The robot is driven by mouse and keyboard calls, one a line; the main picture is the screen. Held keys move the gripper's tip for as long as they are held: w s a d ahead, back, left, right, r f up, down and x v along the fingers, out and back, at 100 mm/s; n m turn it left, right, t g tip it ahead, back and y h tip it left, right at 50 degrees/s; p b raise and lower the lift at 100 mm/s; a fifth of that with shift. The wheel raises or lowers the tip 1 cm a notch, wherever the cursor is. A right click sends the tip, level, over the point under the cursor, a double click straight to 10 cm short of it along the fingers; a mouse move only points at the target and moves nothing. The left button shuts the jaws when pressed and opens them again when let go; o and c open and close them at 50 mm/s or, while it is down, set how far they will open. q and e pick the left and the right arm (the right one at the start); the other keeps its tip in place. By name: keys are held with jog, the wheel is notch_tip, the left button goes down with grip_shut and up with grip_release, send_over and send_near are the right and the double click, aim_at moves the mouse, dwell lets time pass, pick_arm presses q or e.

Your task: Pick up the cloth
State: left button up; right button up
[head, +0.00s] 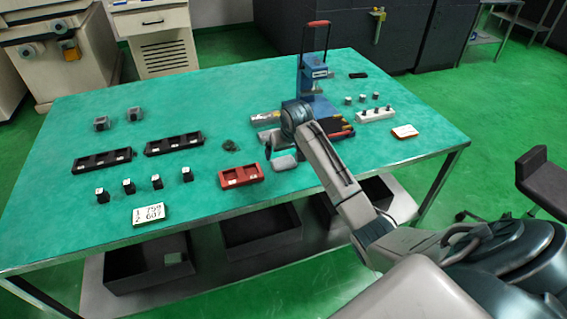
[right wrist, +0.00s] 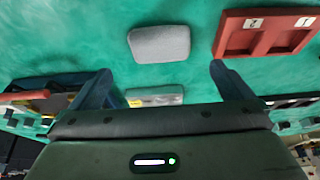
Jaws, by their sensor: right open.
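The cloth (head: 285,163) is a small grey folded pad lying flat on the green table top, just right of the red tray. It also shows in the right wrist view (right wrist: 160,43), top middle, ahead of the fingertips. My right gripper (head: 284,149) is pointed down over the table close behind the cloth. In the right wrist view its two fingers (right wrist: 161,74) are spread with nothing between them, and the cloth lies apart from them. My left gripper is not in view.
A red two-slot tray (head: 241,176) lies left of the cloth. A blue press (head: 313,75) stands behind my right gripper. A white block (head: 375,115) with pegs and a labelled tray (head: 405,132) are to the right. Black trays (head: 175,143) and small blocks are left. The front middle is clear.

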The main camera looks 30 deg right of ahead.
aim_at(284, 161)
jog(key=shift+w+f, duration=0.2)
jog(key=shift+f, duration=0.4)
jog(key=p+x, duration=0.1)
jog(key=x, duration=0.3)
jog(key=shift+s+f, duration=0.1)
jog(key=shift+f, duration=0.45)
jog(key=c, duration=1)
jog(key=shift+r, duration=0.1)
jog(key=shift+r, duration=0.85)
jog(key=shift+a+r+b, duration=0.55)
jog(key=shift+r, duration=0.25)
jog(key=s+a, duration=0.2)
jog(key=a, duration=0.2)
jog(key=s+a+r+b, duration=0.1)
jog(key=a, duration=0.3)
jog(key=s+a+b, duration=0.1)
jog(key=s+a, duration=0.1)
jog(key=a, duration=0.3)
jog(key=shift+s+r, duration=0.2)
jog(key=shift+s, duration=0.1)
jog(key=shift+s+a+r, duration=0.1)
jog(key=shift+s+a, duration=0.1)
jog(key=shift+a, duration=0.15)
